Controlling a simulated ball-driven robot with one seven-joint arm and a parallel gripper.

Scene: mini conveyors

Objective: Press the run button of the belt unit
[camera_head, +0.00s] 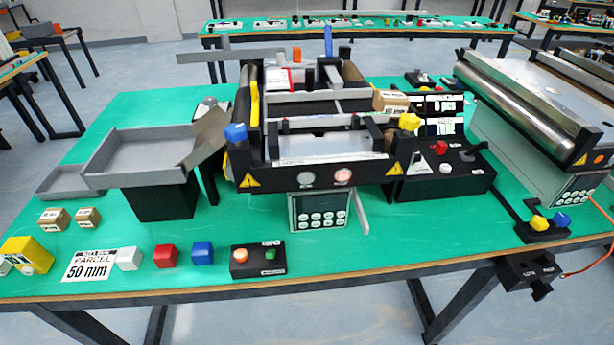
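The belt unit (325,148) stands in the middle of the green table, a black frame with a short belt and yellow warning triangles. Its front face carries a pale round button (306,179) and a red, lit-looking round button (343,175). A grey keypad panel (319,210) sits below them. A separate small black box (257,272) in front has an orange button (240,254) and a green button (270,254). The labels are too small to read, so I cannot tell which button is run. My gripper is not in view.
Grey trays (140,150) stand left. A white cube (129,258), red cube (165,256) and blue cube (203,253) line the front edge by a "50 mm" card (88,264). A black control box (445,180) and larger roller conveyor (530,95) stand right.

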